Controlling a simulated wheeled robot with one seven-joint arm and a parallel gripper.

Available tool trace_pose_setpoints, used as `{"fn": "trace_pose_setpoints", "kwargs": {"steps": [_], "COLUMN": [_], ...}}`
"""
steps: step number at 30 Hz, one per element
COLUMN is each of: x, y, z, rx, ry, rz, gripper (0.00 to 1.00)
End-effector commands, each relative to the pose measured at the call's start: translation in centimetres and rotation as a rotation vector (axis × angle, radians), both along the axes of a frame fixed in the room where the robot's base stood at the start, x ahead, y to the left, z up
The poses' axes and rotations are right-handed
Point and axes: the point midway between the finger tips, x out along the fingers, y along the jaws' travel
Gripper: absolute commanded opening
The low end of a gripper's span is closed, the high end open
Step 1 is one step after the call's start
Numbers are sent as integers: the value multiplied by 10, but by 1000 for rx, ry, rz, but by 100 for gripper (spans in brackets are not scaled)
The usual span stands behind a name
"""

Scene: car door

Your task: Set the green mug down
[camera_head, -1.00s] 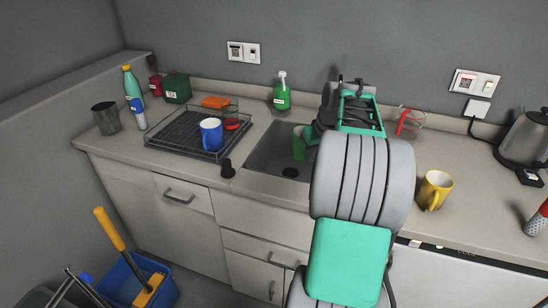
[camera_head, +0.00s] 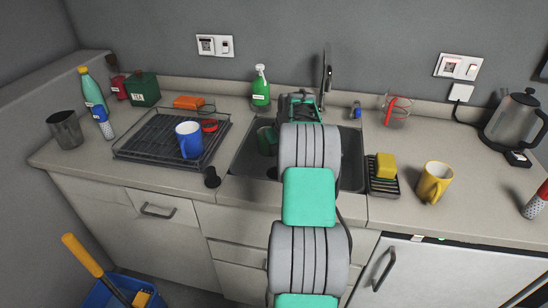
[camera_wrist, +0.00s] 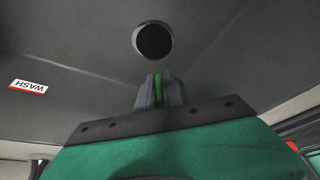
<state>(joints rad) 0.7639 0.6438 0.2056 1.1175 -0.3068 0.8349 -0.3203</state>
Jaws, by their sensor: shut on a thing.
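The green mug (camera_head: 266,140) shows dark green in the sink (camera_head: 241,158), left of my arm, and is partly hidden behind it. In the wrist view my gripper (camera_wrist: 159,78) has its fingers close together with a thin green strip of the mug (camera_wrist: 158,92) between them. The sink floor with its round drain hole (camera_wrist: 152,40) lies beyond the fingertips. My arm hides the fingers in the head view. I cannot tell whether the mug touches the sink floor.
A dish rack (camera_head: 140,150) holding a blue mug (camera_head: 189,140) stands left of the sink. A yellow sponge (camera_head: 386,165) on a small rack and a yellow mug (camera_head: 434,182) stand to the right. A tap (camera_head: 327,72) rises behind. Counter is free between the sponge and yellow mug.

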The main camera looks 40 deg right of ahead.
Motion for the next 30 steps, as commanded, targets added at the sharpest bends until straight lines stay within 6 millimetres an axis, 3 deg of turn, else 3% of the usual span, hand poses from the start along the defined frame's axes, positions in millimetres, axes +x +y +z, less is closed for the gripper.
{"fn": "trace_pose_setpoints", "kwargs": {"steps": [8, 13, 23, 24, 30], "x": [25, 24, 24, 23, 23], "y": [-13, -13, -14, -14, -14], "z": [-32, -58, -65, -64, -64], "rx": [-3, -2, -3, -2, -2], "ry": [-3, -3, -4, -3, -2], "rz": [-3, -4, -5, -5, -5], "gripper": [0, 0, 0, 13, 30]}}
